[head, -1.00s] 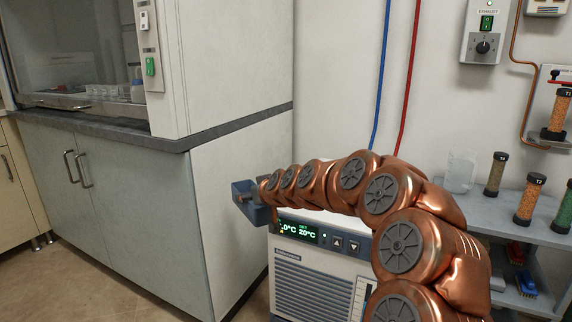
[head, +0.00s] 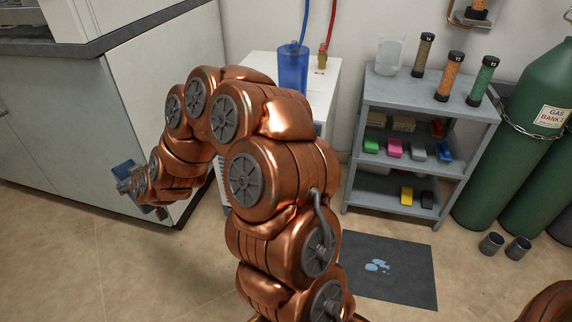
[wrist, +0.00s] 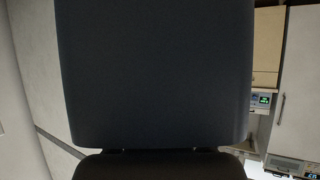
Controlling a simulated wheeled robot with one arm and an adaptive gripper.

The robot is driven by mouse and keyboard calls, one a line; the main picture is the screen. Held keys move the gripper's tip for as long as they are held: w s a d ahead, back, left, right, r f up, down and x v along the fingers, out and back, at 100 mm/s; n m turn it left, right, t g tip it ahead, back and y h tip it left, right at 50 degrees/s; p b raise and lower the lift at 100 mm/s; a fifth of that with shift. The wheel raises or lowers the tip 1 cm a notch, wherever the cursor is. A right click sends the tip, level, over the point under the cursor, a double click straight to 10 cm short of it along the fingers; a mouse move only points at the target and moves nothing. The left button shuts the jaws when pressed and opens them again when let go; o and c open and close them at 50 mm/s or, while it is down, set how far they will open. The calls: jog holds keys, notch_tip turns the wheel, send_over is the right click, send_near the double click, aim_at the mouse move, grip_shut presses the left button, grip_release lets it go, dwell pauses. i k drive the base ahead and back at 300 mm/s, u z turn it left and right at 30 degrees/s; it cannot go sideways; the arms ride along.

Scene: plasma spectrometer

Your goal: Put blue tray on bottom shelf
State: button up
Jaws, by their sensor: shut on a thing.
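The blue tray (head: 126,170) is at the left in the head view, beside the lower cabinet's side panel and off the floor. My gripper (head: 136,184) is shut on it; my own arm hides part of the tray. In the wrist view the dark blue tray (wrist: 155,75) fills the middle. The grey shelf unit (head: 372,94) stands at the right in the head view. Its bottom shelf (head: 375,192) holds a yellow item (head: 406,195) and a black item (head: 427,199) on the right part. The left part of that shelf looks bare.
The middle shelf holds several coloured items, including a pink one (head: 394,147). Bottles stand on top. Green gas cylinders (head: 530,130) are right of the unit, with two small grey cups (head: 517,248) on the floor. A dark mat (head: 400,272) with a wet patch lies before the shelf.

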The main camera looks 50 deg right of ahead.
aim_at(373, 188)
jog(key=u, duration=1.75)
jog(key=k, duration=2.55)
jog(key=z, duration=0.45)
